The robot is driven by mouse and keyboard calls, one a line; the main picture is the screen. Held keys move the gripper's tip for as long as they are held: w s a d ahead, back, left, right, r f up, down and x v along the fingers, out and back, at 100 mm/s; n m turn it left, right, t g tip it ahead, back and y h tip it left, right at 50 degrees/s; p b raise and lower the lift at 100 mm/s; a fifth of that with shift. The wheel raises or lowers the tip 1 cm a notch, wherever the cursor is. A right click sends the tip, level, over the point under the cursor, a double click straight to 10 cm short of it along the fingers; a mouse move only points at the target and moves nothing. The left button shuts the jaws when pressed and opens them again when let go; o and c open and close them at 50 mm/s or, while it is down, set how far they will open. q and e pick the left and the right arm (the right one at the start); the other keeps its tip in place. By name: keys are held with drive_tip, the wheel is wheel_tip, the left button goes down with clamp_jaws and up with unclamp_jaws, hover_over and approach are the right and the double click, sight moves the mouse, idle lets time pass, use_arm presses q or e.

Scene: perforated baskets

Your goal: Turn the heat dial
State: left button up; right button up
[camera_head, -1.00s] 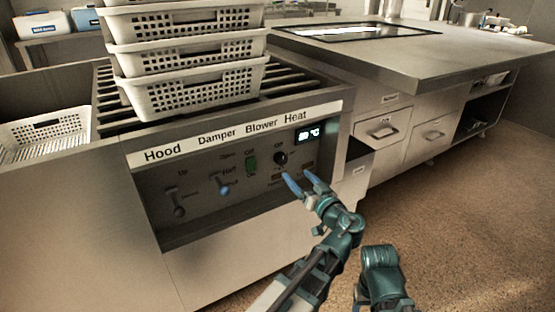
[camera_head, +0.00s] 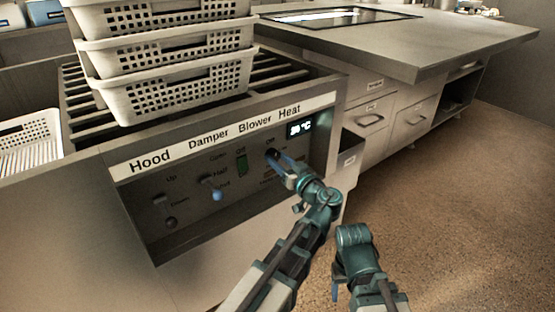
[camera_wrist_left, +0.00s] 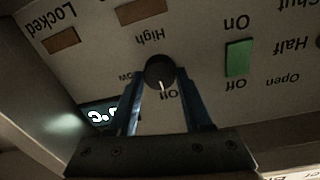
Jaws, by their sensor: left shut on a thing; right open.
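The heat dial (camera_wrist_left: 159,71) is a round black knob with a white mark, which points toward the "Off" label in the left wrist view. My left gripper (camera_head: 275,156) is at the dial under the "Heat" label. In the left wrist view its two blue fingers (camera_wrist_left: 162,85) are shut on the dial from either side. In the head view the fingers partly hide the dial. The lit temperature display (camera_head: 300,128) is beside the dial and seems to read 30 °C.
The control panel (camera_head: 140,187) also carries hood and damper levers (camera_head: 214,188) and a green blower switch (camera_head: 242,163). Stacked white perforated baskets (camera_head: 170,88) stand on the rack above. A counter with drawers (camera_head: 370,123) stands at right. Floor is clear there.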

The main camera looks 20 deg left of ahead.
use_arm(q)
clamp_jaws()
drive_tip(key=shift+m, duration=0.3)
drive_tip(key=m, duration=0.4)
drive_tip(key=shift+p, duration=0.35)
drive_tip(key=m, duration=0.4)
drive_tip(key=shift+d, duration=0.1)
drive_tip(key=m, duration=0.4)
drive_tip(key=shift+w+m+g, duration=0.1)
drive_tip(key=shift+m+g, duration=0.2)
drive_tip(key=shift+g, duration=0.1)
drive_tip(key=shift+m, duration=1.8)
drive_tip(key=shift+f, duration=0.1)
